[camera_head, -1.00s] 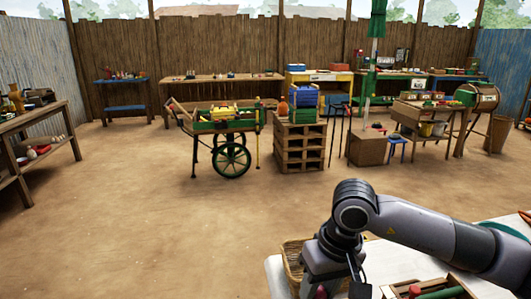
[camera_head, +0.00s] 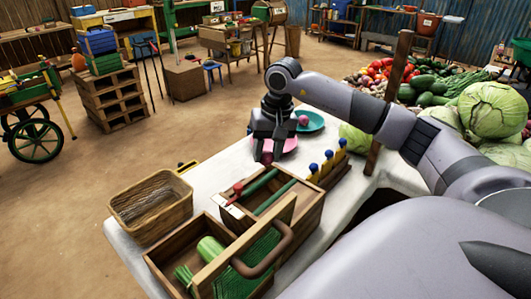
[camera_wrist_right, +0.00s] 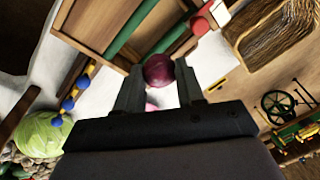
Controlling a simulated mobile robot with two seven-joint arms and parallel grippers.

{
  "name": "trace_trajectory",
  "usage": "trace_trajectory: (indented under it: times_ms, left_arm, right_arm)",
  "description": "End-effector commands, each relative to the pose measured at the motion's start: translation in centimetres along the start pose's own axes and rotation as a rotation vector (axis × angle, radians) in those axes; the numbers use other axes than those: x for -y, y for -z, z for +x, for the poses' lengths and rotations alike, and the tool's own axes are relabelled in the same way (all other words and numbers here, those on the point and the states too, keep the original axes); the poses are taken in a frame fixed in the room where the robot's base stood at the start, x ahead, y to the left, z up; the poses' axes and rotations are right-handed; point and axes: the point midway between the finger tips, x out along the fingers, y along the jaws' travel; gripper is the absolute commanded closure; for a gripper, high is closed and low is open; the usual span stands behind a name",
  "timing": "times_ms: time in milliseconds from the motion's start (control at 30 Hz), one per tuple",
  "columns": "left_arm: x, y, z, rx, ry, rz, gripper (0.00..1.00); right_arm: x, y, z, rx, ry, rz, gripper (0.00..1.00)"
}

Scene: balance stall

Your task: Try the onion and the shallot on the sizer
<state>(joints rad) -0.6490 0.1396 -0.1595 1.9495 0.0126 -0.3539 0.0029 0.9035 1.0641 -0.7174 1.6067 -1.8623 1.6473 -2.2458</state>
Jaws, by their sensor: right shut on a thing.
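My right gripper (camera_head: 267,150) is shut on a round dark red bulb (camera_head: 266,158); the bulb also shows between the fingertips in the right wrist view (camera_wrist_right: 158,71). I cannot tell whether it is the onion or the shallot. It is held above the white table, in front of a pink plate (camera_head: 289,146). A pinkish bulb (camera_head: 303,120) shows at a teal plate (camera_head: 316,122) just behind. A wooden box with green rails (camera_head: 266,187) and a red end piece (camera_head: 238,188), possibly the sizer, lies nearer. My left gripper is not in view.
A wicker basket (camera_head: 150,205) stands at the table's left edge. A handled wooden crate (camera_head: 190,245) holds green vegetables in front. Blue-topped pegs (camera_head: 328,165) and a wooden post (camera_head: 389,100) stand to the right. Cabbages (camera_head: 492,110) and other produce are piled behind.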

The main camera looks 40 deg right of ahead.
Motion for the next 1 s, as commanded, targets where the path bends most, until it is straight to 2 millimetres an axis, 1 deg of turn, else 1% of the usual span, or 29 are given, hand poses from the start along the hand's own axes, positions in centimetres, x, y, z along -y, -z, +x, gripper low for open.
trace_trajectory:
  times_ms: [267,1000]
  left_arm:
    - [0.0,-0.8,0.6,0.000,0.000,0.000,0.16]
    - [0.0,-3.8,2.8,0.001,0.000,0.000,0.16]
  right_arm:
    - [-0.1,-0.2,1.3,0.000,0.000,-0.002,0.90]
    - [-0.8,-0.7,6.4,0.000,0.001,-0.002,0.90]
